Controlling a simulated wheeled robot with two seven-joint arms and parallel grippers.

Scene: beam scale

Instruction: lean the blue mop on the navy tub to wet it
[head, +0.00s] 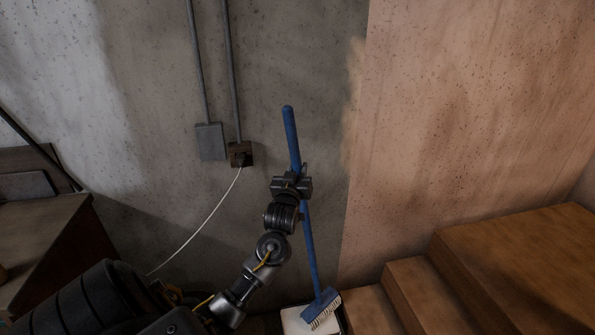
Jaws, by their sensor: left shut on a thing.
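The blue mop (311,246) stands nearly upright, with its handle top leaning slightly left against the view of the wall. Its blue head with pale bristles (322,310) is at the bottom, over or in a pale-topped, dark-edged container (294,321). This may be the navy tub, but it is cut off by the lower frame edge. I cannot tell whether the head touches it. My left gripper (292,185) is shut on the mop's handle, in its upper half. My right gripper is not in view.
Wooden steps (412,292) rise to the right of the container. A wooden cabinet (45,235) stands at the left. A grey box (211,142) and a socket (241,154) with a white cable are on the concrete wall behind.

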